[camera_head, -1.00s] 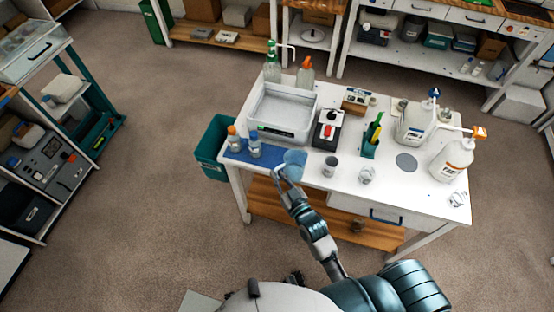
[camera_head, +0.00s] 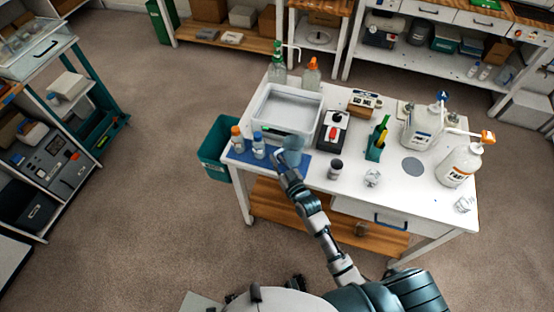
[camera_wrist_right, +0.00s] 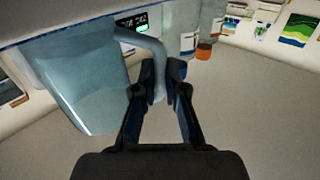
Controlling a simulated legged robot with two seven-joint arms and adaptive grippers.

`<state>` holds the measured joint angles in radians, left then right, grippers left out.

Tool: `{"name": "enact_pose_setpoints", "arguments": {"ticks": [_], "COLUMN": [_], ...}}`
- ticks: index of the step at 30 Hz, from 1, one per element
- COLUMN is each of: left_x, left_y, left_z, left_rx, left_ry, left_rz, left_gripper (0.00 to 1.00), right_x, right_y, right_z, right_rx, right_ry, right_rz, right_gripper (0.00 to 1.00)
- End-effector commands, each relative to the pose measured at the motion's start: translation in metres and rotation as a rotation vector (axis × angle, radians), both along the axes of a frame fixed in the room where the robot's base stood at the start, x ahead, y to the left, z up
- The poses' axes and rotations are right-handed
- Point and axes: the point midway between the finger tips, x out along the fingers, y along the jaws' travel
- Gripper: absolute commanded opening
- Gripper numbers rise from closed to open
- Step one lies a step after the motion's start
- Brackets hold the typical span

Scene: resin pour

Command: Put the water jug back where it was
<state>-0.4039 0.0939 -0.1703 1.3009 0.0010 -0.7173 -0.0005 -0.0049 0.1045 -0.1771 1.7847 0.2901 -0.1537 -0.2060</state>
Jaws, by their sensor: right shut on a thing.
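My right gripper (camera_head: 284,170) comes from the front and is shut on the jug's handle. In the right wrist view the jug (camera_wrist_right: 80,80) fills the left side, and its curved handle (camera_wrist_right: 150,45) runs between the fingers of the gripper (camera_wrist_right: 162,75). I cannot tell whether the jug's base touches the mat. My left gripper is not in view.
A teal bin (camera_head: 213,152) is beyond the left edge.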

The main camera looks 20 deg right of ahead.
Motion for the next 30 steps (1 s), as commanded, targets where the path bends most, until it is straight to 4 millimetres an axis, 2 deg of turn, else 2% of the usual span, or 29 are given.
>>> {"name": "enact_pose_setpoints", "arguments": {"ticks": [1, 3, 14, 17, 24, 30], "left_x": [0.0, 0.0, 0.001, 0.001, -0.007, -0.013], "left_y": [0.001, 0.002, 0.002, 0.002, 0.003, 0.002], "left_z": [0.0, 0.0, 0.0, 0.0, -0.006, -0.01], "left_rx": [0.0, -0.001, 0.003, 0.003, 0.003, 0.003], "left_ry": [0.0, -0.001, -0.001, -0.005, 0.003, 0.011], "left_rz": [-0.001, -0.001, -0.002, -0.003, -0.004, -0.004], "left_gripper": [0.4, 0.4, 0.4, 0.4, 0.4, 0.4], "right_x": [0.0, 0.0, -0.004, -0.017, -0.069, -0.103], "right_y": [0.001, 0.002, -0.002, -0.006, -0.016, -0.023], "right_z": [-0.001, -0.001, -0.001, -0.002, -0.002, -0.001], "right_rx": [0.0, -0.001, 0.002, 0.002, 0.0, 0.0], "right_ry": [0.003, 0.003, 0.003, 0.004, 0.005, 0.004], "right_rz": [0.0, 0.0, 0.0, 0.0, 0.0, 0.001], "right_gripper": [0.18, 0.36, 0.36, 0.36, 0.36, 0.36]}}
